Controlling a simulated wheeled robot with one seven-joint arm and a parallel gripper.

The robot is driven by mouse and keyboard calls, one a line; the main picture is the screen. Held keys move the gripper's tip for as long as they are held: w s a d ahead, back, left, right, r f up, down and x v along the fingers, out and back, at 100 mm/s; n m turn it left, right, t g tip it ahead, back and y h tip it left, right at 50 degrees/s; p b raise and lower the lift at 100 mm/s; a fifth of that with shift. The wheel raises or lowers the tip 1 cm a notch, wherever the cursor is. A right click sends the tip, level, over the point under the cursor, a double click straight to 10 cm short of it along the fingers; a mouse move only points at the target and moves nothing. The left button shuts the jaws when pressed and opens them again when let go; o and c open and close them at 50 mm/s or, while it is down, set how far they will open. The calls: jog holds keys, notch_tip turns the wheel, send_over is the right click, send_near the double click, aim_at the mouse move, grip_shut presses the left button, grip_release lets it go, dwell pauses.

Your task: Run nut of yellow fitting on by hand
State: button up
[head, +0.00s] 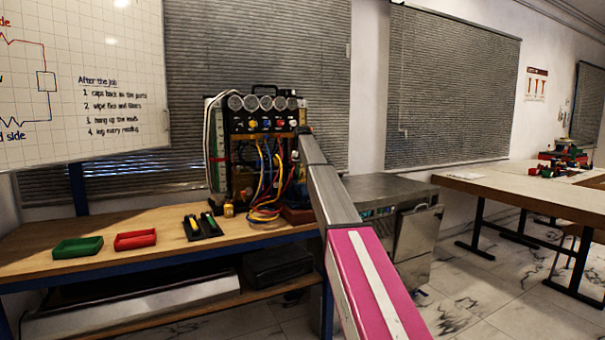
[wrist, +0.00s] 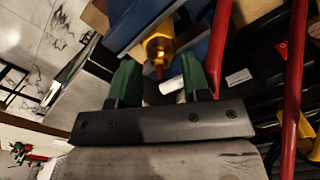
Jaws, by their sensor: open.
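In the wrist view a yellow fitting (wrist: 158,44) with an orange-brown, brass-like middle lies just beyond and between the two green fingers of my gripper (wrist: 160,66). The fingers are open, one on each side, with visible gaps to the fitting; nothing is held. I cannot tell the nut apart from the rest of the fitting. In the head view the gauge rig (head: 238,126) stands on the bench, with a row of gauges, coloured ports and hanging hoses. My arm reaches to its right side, and my gripper cannot be made out there.
Red hoses (wrist: 295,75) run close to the right of my gripper. A blue part (wrist: 125,22) lies left of the fitting. On the bench are a green tray (head: 78,248), a red tray (head: 135,240) and a black holder (head: 202,228). A grey cabinet (head: 390,190) stands to the right.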

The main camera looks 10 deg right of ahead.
notch_tip(320, 180, up, 10)
jog(key=shift+r, duration=0.2)
dwell(0.4)
